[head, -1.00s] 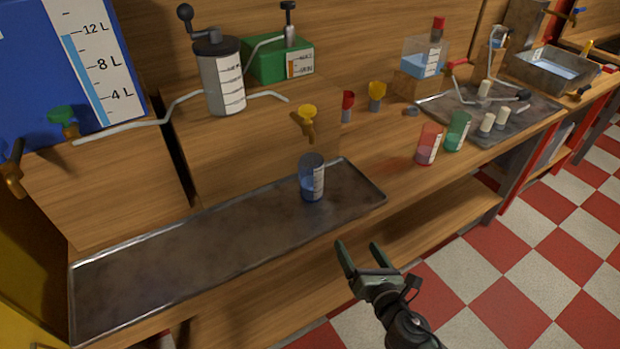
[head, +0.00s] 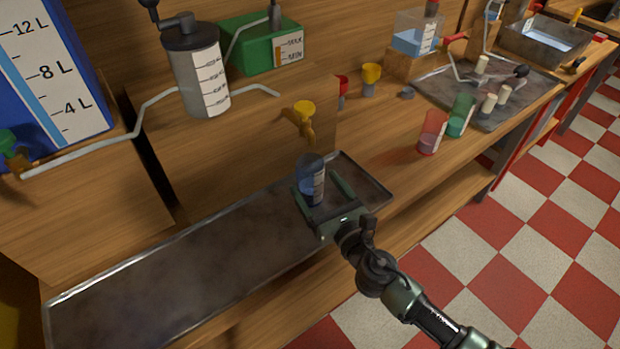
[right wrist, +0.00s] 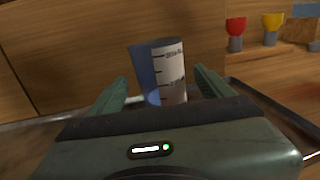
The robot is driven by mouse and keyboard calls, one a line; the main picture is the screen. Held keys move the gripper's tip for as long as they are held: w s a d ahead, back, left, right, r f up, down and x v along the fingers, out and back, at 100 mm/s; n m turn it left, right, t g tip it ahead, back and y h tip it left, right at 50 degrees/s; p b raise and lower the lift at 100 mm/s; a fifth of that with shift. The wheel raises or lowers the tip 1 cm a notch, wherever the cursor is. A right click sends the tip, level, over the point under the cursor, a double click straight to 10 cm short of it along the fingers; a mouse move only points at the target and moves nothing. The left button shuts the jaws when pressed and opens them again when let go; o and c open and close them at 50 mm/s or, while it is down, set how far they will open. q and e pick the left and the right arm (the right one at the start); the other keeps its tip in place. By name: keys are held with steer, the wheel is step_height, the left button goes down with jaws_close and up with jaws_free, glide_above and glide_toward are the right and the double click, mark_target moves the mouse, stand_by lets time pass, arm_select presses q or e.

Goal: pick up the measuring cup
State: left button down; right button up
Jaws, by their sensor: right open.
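The measuring cup (head: 311,180) is a blue, see-through cup with a white marked scale. It stands upright on the metal tray (head: 180,285), below the yellow tap (head: 302,118). My right gripper (head: 325,190) is open, with one finger on each side of the cup. In the right wrist view the cup (right wrist: 160,72) stands between the two spread fingers (right wrist: 160,85), and its lower part is hidden behind the gripper body. I cannot tell whether either finger touches it. My left gripper is not in view.
A red cup (head: 431,132) and a green cup (head: 460,115) stand on the bench to the right, by a second tray (head: 440,88). A grey cylinder (head: 196,75) with a crank and a green box (head: 262,45) stand behind. The tray's left part is bare.

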steer(key=x, duration=0.4)
steer(key=shift+w+d+f, duration=0.15)
steer(key=shift+w, duration=0.1)
steer(key=c, duration=1.3)
jaws_close()
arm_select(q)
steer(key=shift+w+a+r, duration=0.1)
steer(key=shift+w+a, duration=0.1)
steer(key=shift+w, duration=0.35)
